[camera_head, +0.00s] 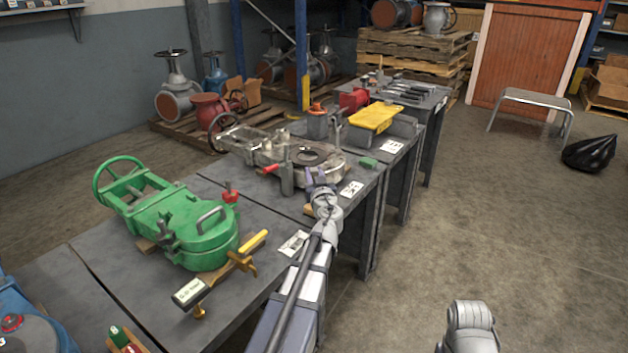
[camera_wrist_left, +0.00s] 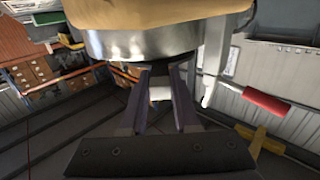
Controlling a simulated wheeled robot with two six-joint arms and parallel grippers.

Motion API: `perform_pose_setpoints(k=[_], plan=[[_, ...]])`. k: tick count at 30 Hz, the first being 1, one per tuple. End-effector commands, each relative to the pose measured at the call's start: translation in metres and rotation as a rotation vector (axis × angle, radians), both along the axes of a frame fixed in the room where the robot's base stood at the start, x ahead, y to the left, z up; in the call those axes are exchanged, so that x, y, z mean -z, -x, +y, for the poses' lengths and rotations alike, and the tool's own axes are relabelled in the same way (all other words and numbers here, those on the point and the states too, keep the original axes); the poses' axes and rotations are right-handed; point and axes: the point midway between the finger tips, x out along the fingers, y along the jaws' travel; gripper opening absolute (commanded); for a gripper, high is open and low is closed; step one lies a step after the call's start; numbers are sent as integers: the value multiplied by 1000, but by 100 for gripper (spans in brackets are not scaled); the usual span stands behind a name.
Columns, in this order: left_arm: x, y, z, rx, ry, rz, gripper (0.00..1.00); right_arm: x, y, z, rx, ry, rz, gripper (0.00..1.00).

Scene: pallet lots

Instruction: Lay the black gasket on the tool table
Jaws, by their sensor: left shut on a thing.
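The black gasket (camera_head: 309,155) shows as a dark ring over the round face of the grey valve body (camera_head: 330,173) on the middle table. My left gripper (camera_head: 313,177) is at the ring's near edge, in front of the valve. In the left wrist view my two purple-grey fingers (camera_wrist_left: 160,84) are closed in, with a small dark piece between their tips. The gasket's outline is hard to make out there. I cannot tell whether the gasket touches the valve. The tool table (camera_head: 432,99) is the far table in the row, with several dark tools on it.
A green valve (camera_head: 190,225) lies on the near table. A yellow lid or tray (camera_head: 376,116) sits on the table between the valve body and the tool table. A small green block (camera_head: 368,162) and a red handle (camera_head: 271,168) are near the gripper.

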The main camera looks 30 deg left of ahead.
Motion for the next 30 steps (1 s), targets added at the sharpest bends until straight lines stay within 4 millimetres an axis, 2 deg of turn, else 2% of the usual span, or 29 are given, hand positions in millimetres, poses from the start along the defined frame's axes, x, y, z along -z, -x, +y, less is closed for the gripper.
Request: perform_pose_setpoints(k=[9, 10, 17, 27, 30], plan=[[3, 0, 0, 0, 0, 0, 0, 3, 0, 0, -1, -1, 0, 46], [2, 0, 0, 0, 0, 0, 32, 2, 0, 0, -1, -1, 0, 46], [1, 0, 0, 0, 0, 0, 58, 1, 0, 0, -1, 0, 0, 46], [-4, 0, 0, 0, 0, 0, 60, -4, 0, 0, 0, 0, 0, 46], [-2, 12, -10, 2, 0, 0, 60, -2, 0, 0, 0, 0, 0, 46]])
